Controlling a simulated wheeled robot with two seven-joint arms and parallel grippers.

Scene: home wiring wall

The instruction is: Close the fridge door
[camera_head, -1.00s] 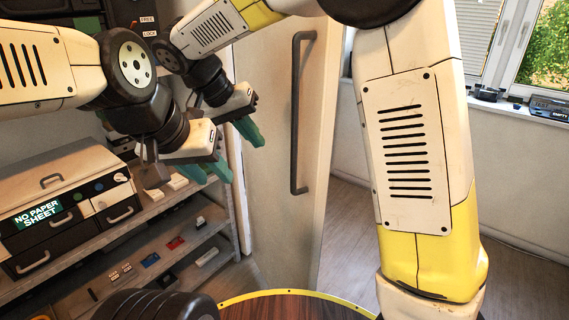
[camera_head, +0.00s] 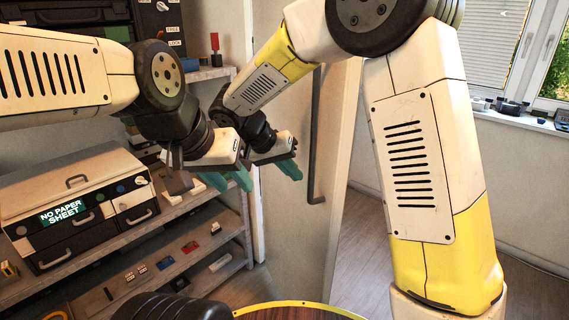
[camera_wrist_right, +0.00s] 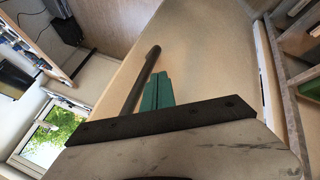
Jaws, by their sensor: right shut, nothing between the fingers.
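The fridge door (camera_head: 290,230) is a tall pale beige panel, standing at an angle with its edge towards the room. Its long dark vertical handle (camera_head: 316,140) is partly hidden by my right arm. My right gripper (camera_head: 289,169) is in front of the door, left of the handle, with its green fingers together and empty. In the right wrist view, the shut fingers (camera_wrist_right: 157,92) point along the door face (camera_wrist_right: 205,60), beside the dark handle (camera_wrist_right: 138,85); contact cannot be told. My left gripper (camera_head: 229,180) is left of it, its green fingers apart and empty.
Grey shelves (camera_head: 185,222) with small parts stand at the left, close to my left gripper. A cabinet with a "NO PAPER SHEET" display (camera_head: 62,211) sits there. A round wooden top with a yellow rim (camera_head: 290,308) is below. Open floor (camera_head: 365,235) lies right of the door.

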